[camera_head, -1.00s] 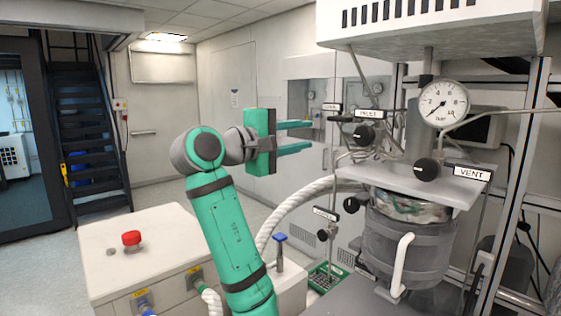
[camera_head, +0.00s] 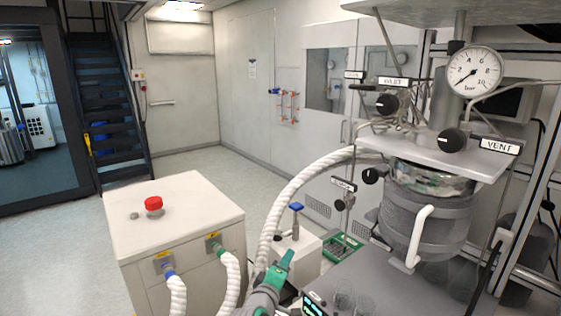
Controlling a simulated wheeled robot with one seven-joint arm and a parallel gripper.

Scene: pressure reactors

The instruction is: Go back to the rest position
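Only a small green and grey end part of my arm shows, low at the bottom edge of the head view. Its green tip looks like part of my gripper (camera_head: 284,268). The two fingers cannot be made out, so I cannot tell whether it is open or shut, or whether it holds anything. It appears in front of the white hose and left of the bench. The reactor vessel (camera_head: 428,222), in a grey jacket with a white handle, stands at the right under a plate with a pressure gauge (camera_head: 474,71) and a VENT valve (camera_head: 453,140).
A white cabinet (camera_head: 185,215) with a red button (camera_head: 153,204) and hoses stands at the left. A thick white hose (camera_head: 290,195) arcs up to the reactor. Glass beakers (camera_head: 355,303) stand on the bench at the bottom. Floor is clear behind the cabinet, towards the stairs (camera_head: 106,100).

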